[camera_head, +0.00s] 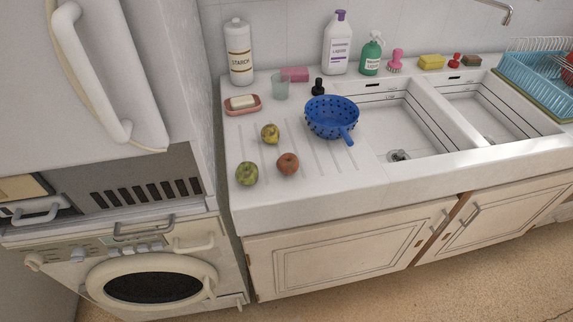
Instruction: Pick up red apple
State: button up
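The red apple (288,164) sits on the ribbed drainboard (325,172), left of the sink. It is reddish-brown and stands near the counter's front edge. A green apple (246,173) sits to its left, apart from it. A yellow fruit (270,133) sits behind it and a little to the left. The red apple is fully in view with nothing covering it. My gripper is not in view.
A blue colander (332,117) stands behind and right of the apples, its handle pointing forward. A soap dish (242,105), a glass (280,87) and bottles line the back. The double sink (397,118) is right. A washing machine (150,278) stands left.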

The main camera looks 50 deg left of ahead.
aim_at(288, 164)
jog(key=k+j, duration=0.15)
jog(key=j, duration=0.2)
jog(key=k+j+z, duration=0.1)
jog(key=j, duration=0.25)
jog(key=k+j, duration=0.15)
jog(key=j, duration=0.2)
jog(key=k+j+z, duration=0.1)
jog(key=j, duration=0.25)
jog(key=k+j, duration=0.2)
jog(key=i+j+z, duration=0.05)
jog(key=j, duration=0.1)
